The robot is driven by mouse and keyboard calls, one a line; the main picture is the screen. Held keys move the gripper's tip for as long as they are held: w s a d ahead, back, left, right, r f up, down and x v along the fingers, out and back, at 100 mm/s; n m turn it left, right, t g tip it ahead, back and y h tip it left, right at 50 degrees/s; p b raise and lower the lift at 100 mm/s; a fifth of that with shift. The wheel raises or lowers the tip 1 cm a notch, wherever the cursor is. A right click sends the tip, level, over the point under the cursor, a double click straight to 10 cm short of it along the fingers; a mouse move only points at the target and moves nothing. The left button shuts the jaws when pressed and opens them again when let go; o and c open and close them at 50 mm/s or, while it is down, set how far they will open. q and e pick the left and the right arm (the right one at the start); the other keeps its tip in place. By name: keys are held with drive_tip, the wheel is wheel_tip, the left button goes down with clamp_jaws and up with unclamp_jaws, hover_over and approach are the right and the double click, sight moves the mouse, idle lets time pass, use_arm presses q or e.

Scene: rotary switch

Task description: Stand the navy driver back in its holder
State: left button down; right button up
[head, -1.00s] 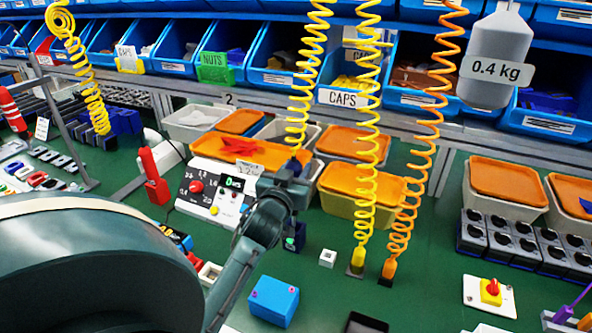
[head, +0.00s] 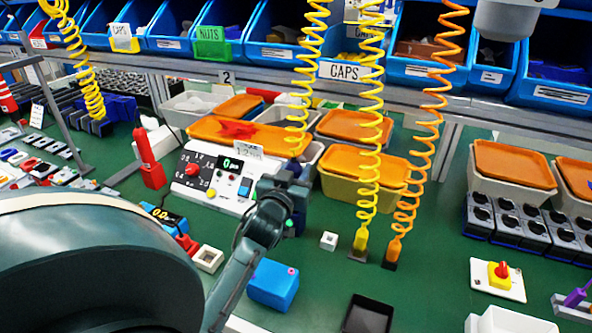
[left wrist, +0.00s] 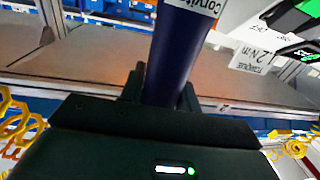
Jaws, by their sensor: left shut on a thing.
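In the head view my left gripper (head: 288,196) is above the green bench, in front of the white control box, and largely hides the driver. A yellow coiled cord comes down to it. A small white block with a square opening (head: 329,241) stands to the right. I cannot tell whether it is the driver's holder. My right gripper is not in view.
A yellow driver (head: 361,239) and an orange driver (head: 394,248) stand upright at right on coiled cords. A blue box (head: 273,285) and a black tray (head: 367,315) are near the front. Orange-lidded bins (head: 365,168) stand behind. Open green bench lies right of centre.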

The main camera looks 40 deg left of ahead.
use_arm(q)
drive_tip(key=shift+f, duration=0.4)
idle(0.9)
drive_tip(key=c, duration=0.9)
unclamp_jaws()
drive_tip(key=shift+f, duration=0.15)
